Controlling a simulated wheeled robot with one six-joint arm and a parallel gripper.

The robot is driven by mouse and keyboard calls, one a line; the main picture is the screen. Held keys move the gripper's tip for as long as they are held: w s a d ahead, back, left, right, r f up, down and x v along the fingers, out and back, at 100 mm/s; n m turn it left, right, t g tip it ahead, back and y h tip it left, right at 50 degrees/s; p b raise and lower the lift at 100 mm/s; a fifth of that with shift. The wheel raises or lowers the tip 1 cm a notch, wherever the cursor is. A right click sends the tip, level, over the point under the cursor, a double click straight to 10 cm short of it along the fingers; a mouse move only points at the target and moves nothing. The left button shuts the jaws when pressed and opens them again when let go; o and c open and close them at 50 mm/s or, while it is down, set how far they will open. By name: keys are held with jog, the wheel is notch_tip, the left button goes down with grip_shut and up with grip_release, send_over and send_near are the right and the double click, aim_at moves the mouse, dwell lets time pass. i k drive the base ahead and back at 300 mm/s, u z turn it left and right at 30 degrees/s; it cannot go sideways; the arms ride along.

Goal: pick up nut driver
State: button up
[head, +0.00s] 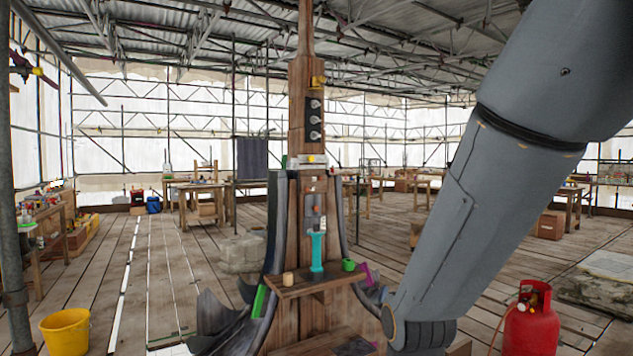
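A teal upright tool (317,252) stands on a small wooden shelf (312,287) fixed to the front of the wooden spire (307,120). It has a narrow stem and a wider top. It may be the nut driver, but it is too small to tell for sure. My gripper is out of the picture. Only my grey arm shows, coming down from the upper right to a joint at the lower edge, right of the spire.
On the shelf are a beige cylinder (288,279) and a green round item (348,265). A magenta piece (366,274) is beside the shelf. A red gas cylinder (531,322) stands at right, a yellow bucket (66,334) at left. Open plank floor lies left of the spire.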

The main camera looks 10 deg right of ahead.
aim_at(316, 268)
jog(key=u, duration=0.6)
jog(key=k, duration=0.8)
jog(key=u, duration=0.8)
jog(key=k, duration=0.35)
jog(key=u, duration=0.25)
jog(key=i, duration=1.85)
jog(key=z, duration=1.1)
jog(key=i, duration=1.15)
jog(key=z, duration=1.85)
jog(key=i, duration=1.05)
jog(key=z, duration=0.2)
